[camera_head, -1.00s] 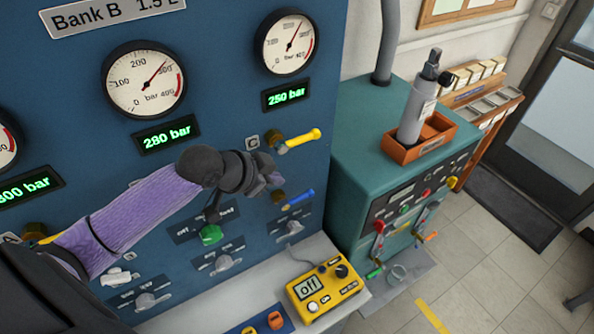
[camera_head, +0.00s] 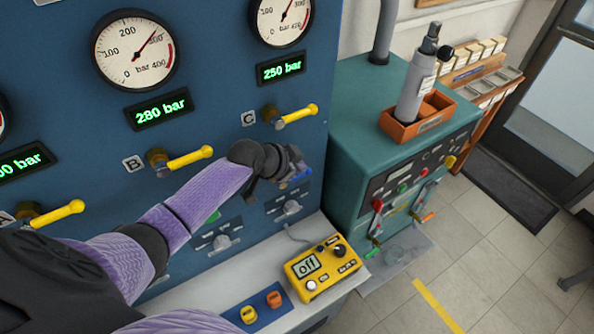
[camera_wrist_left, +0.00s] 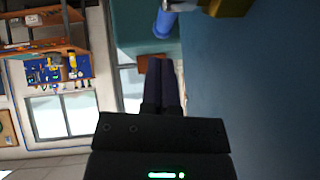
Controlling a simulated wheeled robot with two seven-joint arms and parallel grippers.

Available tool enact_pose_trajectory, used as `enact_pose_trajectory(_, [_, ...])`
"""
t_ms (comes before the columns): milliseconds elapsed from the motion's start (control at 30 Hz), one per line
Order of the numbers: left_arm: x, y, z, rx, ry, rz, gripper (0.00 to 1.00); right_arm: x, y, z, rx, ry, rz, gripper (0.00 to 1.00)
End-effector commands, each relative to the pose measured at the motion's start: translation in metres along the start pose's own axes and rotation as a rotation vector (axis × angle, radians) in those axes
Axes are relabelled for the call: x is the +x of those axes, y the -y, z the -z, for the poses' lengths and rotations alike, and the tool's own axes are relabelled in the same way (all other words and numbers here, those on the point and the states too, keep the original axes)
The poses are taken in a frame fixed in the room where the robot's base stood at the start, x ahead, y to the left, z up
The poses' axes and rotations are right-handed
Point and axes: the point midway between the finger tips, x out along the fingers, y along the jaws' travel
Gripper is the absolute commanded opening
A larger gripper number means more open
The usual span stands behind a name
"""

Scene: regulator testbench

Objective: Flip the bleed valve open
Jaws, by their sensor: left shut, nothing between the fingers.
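A blue bleed valve lever (camera_head: 296,180) sits on the blue panel, below the yellow lever marked C (camera_head: 300,115). My left gripper (camera_head: 284,186) is in front of it and hides much of it in the head view. In the left wrist view, the blue lever (camera_wrist_left: 165,22) hangs beyond the tips of my left gripper (camera_wrist_left: 162,60), just above them in the picture, with its brass body (camera_wrist_left: 230,6) at the upper right. The left fingers are shut with nothing between them. I cannot tell whether they touch the lever. My right gripper is not in view.
Yellow lever B (camera_head: 188,158) is above my left forearm. Gauges and green displays (camera_head: 160,108) are higher on the panel. A yellow meter reading "off" (camera_head: 320,272) stands on the grey ledge. A teal cabinet (camera_head: 350,140) with an orange tray (camera_head: 400,128) is at right.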

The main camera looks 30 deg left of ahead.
Motion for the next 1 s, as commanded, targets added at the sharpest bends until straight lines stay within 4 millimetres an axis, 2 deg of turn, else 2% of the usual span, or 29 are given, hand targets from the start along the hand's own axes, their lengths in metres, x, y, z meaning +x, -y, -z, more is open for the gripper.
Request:
enact_pose_trajectory(200, [0.013, 0.0, -0.014, -0.001, -0.001, 0.0, 0.0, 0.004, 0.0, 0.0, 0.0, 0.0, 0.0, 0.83])
enact_pose_trajectory(1000, [0.017, 0.0, -0.014, 0.01, 0.075, -0.012, 0.0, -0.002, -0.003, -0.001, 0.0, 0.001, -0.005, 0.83])
